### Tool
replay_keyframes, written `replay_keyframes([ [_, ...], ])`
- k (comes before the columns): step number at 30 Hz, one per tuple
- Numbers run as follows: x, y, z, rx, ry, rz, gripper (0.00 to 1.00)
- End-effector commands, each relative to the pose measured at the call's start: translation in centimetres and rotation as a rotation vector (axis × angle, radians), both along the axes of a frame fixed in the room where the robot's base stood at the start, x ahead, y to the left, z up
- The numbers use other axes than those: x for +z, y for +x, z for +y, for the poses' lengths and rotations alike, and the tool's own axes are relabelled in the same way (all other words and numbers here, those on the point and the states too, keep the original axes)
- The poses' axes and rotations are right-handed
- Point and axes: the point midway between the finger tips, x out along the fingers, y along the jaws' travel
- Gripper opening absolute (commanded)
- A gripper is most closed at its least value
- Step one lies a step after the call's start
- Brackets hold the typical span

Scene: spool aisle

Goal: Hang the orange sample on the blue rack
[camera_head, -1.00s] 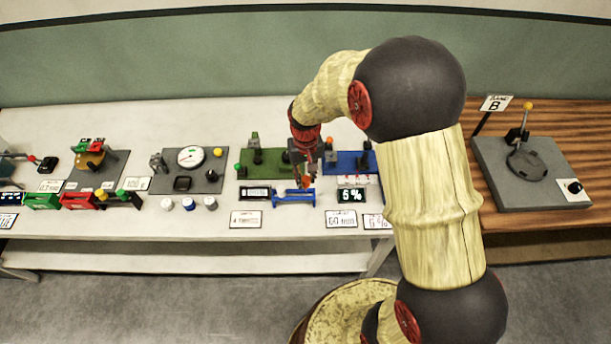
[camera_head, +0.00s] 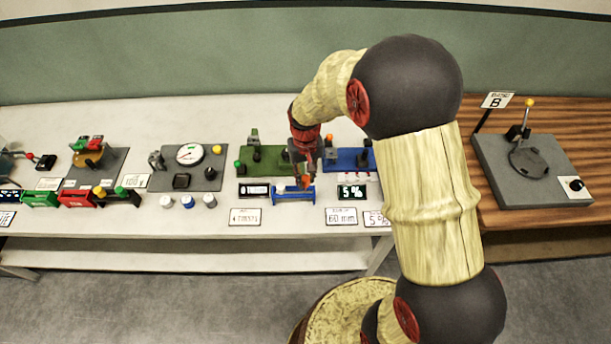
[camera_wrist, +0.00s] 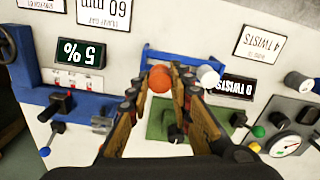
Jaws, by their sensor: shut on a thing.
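The orange sample (camera_wrist: 159,79) is a small orange round-ended piece between my gripper's fingertips in the wrist view; it shows as a small orange spot (camera_head: 305,182) in the head view. My gripper (camera_wrist: 172,72) is shut on it and points down at the table. The blue rack (camera_wrist: 183,62) is a low blue frame with a rail, just beyond the fingertips in the wrist view. In the head view the rack (camera_head: 286,195) stands at the table's front part, directly below my gripper (camera_head: 305,180). Whether the sample touches the rack I cannot tell.
A white-ended piece (camera_wrist: 208,75) is at the rack, beside my fingertips. A green-based device (camera_head: 262,165) and a blue-based device (camera_head: 345,160) stand behind the rack. Displays flank it, reading "5 %" (camera_head: 351,192) on the right. White label cards (camera_head: 245,217) lie in front.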

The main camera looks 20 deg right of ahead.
Motion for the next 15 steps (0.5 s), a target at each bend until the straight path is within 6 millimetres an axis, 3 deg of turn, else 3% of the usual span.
replay_keyframes([
  [15, -2.0, 0.0, 0.0, 0.0, 0.0, 0.001, 0.02],
])
